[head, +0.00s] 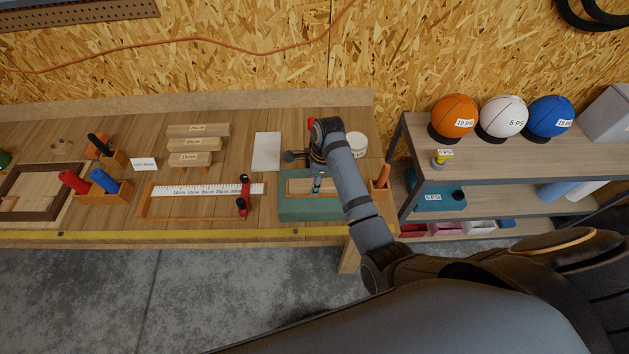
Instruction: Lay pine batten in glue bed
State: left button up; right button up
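A teal block (300,212) stands near the bench's front edge, with a pale wooden piece (298,187) lying in its top. I cannot tell whether this piece is the pine batten or part of the glue bed. A small blue-grey item shows over it. Several pale battens with length labels (197,143) lie on the bench further left. My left gripper is out of view.
A ruler in a wooden tray (150,211), a red-handled clamp (242,200), a white card (267,150) and a white tub (357,144) are on the bench. A shelf (412,140) with three balls stands at the right. Bare planks lie between ruler tray and teal block.

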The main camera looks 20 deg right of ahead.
jog(key=o, duration=1.3)
jog(key=shift+c, duration=0.2)
jog(key=r, duration=0.5)
jog(key=d+r, duration=0.1)
jog(key=r, duration=0.2)
jog(key=shift+s, duration=0.15)
jog(key=shift+s+f, duration=0.1)
